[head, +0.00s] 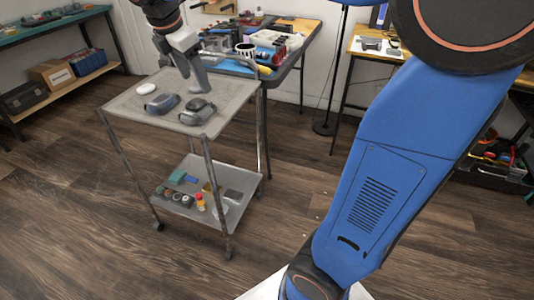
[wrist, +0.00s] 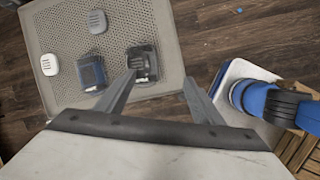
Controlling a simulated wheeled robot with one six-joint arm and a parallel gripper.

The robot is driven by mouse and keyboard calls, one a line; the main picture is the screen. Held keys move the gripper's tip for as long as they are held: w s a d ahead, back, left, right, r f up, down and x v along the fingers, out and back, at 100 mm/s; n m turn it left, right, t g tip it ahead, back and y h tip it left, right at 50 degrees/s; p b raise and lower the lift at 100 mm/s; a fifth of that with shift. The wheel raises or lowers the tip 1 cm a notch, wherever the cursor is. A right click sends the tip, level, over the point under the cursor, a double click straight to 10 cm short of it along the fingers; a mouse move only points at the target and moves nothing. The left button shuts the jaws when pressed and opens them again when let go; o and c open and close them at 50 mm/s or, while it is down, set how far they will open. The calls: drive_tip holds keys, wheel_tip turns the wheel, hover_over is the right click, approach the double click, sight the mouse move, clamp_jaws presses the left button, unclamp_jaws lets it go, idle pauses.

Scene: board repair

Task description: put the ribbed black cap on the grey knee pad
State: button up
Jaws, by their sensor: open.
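The ribbed black cap (wrist: 142,62) sits on the cart's top tray near its front edge. It also shows in the head view (head: 197,112). The grey knee pad (wrist: 97,22), a small ribbed oval, lies flat farther back on the tray in the wrist view. In the head view it is not clear, apparently behind my gripper. My gripper (wrist: 160,75) is open and empty above the tray. Its left fingertip overlaps the cap's edge in the wrist view. I cannot tell how high the fingers are. In the head view my gripper (head: 192,78) hangs over the cart's rear half.
A dark bluish cap (wrist: 90,73) sits left of the black one. A white oval pad (wrist: 48,64) lies farther left. The perforated top tray (head: 232,86) has bare room between things. The lower shelf (head: 215,190) holds small parts. A cluttered table (head: 290,60) stands behind.

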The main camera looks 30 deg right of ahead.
drive_tip(key=s+d+f+m+y, duration=0.1)
drive_tip(key=s+d+f+m, duration=0.1)
drive_tip(key=s+f+m, duration=0.3)
drive_tip(key=s+d+f+m+t+y, duration=0.1)
drive_tip(key=s+d+f+m, duration=0.2)
drive_tip(key=s+m, duration=0.6)
drive_tip(key=s+d+f+m+t+y, duration=0.1)
drive_tip(key=s+d+f+m, duration=0.2)
drive_tip(key=s, duration=0.9)
wheel_tip(320, 180, down, 4)
drive_tip(key=m, duration=0.3)
drive_tip(key=shift+m, duration=0.4)
